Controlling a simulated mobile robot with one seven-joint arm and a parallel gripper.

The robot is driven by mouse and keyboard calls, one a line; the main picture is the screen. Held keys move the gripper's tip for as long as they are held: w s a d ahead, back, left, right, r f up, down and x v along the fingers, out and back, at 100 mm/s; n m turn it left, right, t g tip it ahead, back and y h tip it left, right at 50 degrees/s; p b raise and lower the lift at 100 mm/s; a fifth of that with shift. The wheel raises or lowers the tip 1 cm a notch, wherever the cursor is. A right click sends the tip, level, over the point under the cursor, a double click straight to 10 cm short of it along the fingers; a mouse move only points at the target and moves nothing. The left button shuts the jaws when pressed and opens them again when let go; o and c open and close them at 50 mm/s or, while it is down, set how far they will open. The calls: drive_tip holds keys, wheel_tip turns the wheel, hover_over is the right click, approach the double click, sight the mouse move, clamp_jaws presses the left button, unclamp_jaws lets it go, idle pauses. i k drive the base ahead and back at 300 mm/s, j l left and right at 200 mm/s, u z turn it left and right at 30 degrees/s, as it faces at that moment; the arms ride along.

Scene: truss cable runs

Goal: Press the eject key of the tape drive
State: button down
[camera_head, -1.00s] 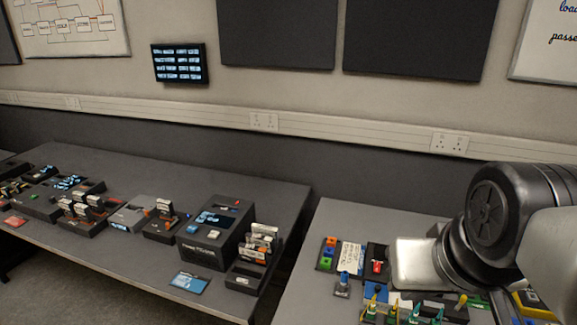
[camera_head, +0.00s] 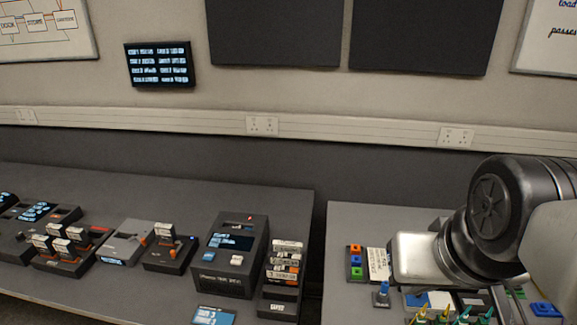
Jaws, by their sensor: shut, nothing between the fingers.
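The tape drive (camera_head: 218,285) is a dark box with a sloped top, at the right end of the left bench. Its top carries a lit blue screen (camera_head: 230,241), a blue key (camera_head: 209,257), a whitish key (camera_head: 237,260) and a small red light near the back. I cannot read which key is eject.
A rack of tape cartridges (camera_head: 284,273) stands close against the drive's right side. A blue-screened card (camera_head: 213,316) lies in front. Several other devices line the bench to the left. A gap separates the benches. Coloured blocks (camera_head: 355,262) and a blue knob (camera_head: 381,294) are near my gripper.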

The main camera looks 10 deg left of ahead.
sight(236, 260)
drive_tip(key=i+j, duration=0.1)
drive_tip(key=j, duration=0.9)
drive_tip(key=i+j, duration=0.1)
drive_tip(key=j, duration=0.85)
drive_tip(key=z, duration=0.05)
